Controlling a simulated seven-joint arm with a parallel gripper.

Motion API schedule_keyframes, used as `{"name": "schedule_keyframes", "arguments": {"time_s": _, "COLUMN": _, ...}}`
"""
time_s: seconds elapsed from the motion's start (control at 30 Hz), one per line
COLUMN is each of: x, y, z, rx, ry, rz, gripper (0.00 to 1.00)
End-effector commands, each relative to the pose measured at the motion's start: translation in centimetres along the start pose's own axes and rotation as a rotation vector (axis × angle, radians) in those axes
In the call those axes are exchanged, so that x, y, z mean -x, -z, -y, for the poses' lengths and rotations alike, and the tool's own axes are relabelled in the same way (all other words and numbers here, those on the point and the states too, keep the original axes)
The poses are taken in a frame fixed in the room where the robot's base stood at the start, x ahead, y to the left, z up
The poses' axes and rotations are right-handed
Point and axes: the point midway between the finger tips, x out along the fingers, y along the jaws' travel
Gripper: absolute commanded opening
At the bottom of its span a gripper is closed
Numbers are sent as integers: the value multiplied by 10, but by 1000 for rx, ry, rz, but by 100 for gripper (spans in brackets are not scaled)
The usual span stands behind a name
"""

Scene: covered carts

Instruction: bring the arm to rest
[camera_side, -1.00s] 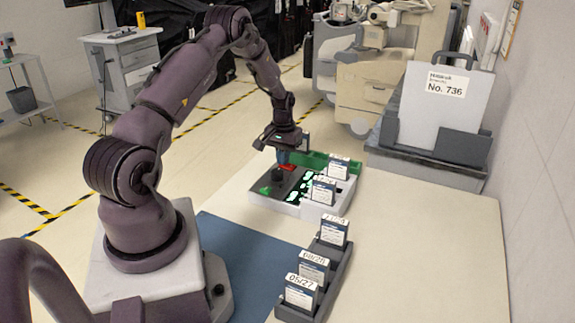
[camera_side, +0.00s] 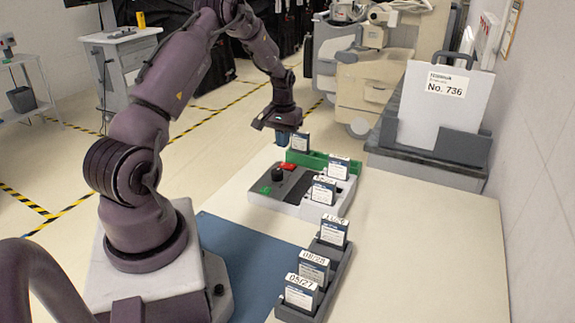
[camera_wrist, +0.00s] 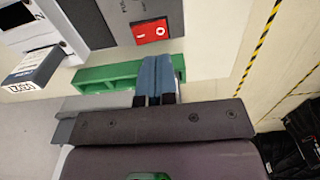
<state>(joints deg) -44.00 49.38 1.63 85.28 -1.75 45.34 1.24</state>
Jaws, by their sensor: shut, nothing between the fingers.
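My gripper (camera_side: 281,138) hangs empty above the far left end of the work surface, apart from everything below it. Its blue fingers are pressed together, and they also show in the wrist view (camera_wrist: 160,75). Below and nearer the camera is a grey and white device (camera_side: 260,199) with a black knob, a green button (camera_side: 266,190) and a red rocker switch (camera_side: 288,166). The switch shows closer in the wrist view (camera_wrist: 150,31). The device's panel is unlit.
Another pack (camera_side: 323,188) stands at the device. A dark rack (camera_side: 333,277) with three packs is in front. A grey holder (camera_side: 465,146) with a white panel stands back right. The table's right side is clear.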

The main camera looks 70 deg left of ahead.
Motion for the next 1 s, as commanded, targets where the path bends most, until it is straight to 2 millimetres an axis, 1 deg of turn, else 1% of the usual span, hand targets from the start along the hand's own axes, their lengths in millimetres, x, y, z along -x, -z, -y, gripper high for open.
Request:
{"name": "schedule_keyframes", "arguments": {"time_s": 0.03, "x": 4, "y": 0, "z": 0, "rx": 0, "ry": 0, "rz": -1, "gripper": 0}}
{"name": "schedule_keyframes", "arguments": {"time_s": 0.2, "x": 11, "y": 0, "z": 0, "rx": -1, "ry": 0, "rz": 0, "gripper": 0}}
{"name": "schedule_keyframes", "arguments": {"time_s": 0.5, "x": 11, "y": -1, "z": 0, "rx": 1, "ry": 0, "rz": 5, "gripper": 0}}
{"name": "schedule_keyframes", "arguments": {"time_s": 0.57, "x": 7, "y": -7, "z": 0, "rx": 2, "ry": 1, "rz": 24, "gripper": 0}}
{"name": "schedule_keyframes", "arguments": {"time_s": 0.63, "x": 1, "y": -21, "z": 0, "rx": 3, "ry": 1, "rz": 62, "gripper": 0}}
{"name": "schedule_keyframes", "arguments": {"time_s": 0.67, "x": 3, "y": -28, "z": 0, "rx": 3, "ry": 1, "rz": 74, "gripper": 0}}
{"name": "schedule_keyframes", "arguments": {"time_s": 0.7, "x": 11, "y": -38, "z": -4, "rx": -5, "ry": 1, "rz": 83, "gripper": 0}}
{"name": "schedule_keyframes", "arguments": {"time_s": 0.77, "x": 28, "y": -50, "z": -14, "rx": -29, "ry": 1, "rz": 83, "gripper": 0}}
{"name": "schedule_keyframes", "arguments": {"time_s": 0.87, "x": 60, "y": -74, "z": -36, "rx": -82, "ry": 1, "rz": 68, "gripper": 0}}
{"name": "schedule_keyframes", "arguments": {"time_s": 0.9, "x": 74, "y": -84, "z": -45, "rx": -107, "ry": 0, "rz": 58, "gripper": 0}}
{"name": "schedule_keyframes", "arguments": {"time_s": 0.97, "x": 95, "y": -102, "z": -59, "rx": -149, "ry": -1, "rz": 39, "gripper": 0}}
{"name": "schedule_keyframes", "arguments": {"time_s": 1.0, "x": 108, "y": -114, "z": -68, "rx": -179, "ry": -2, "rz": 23, "gripper": 0}}
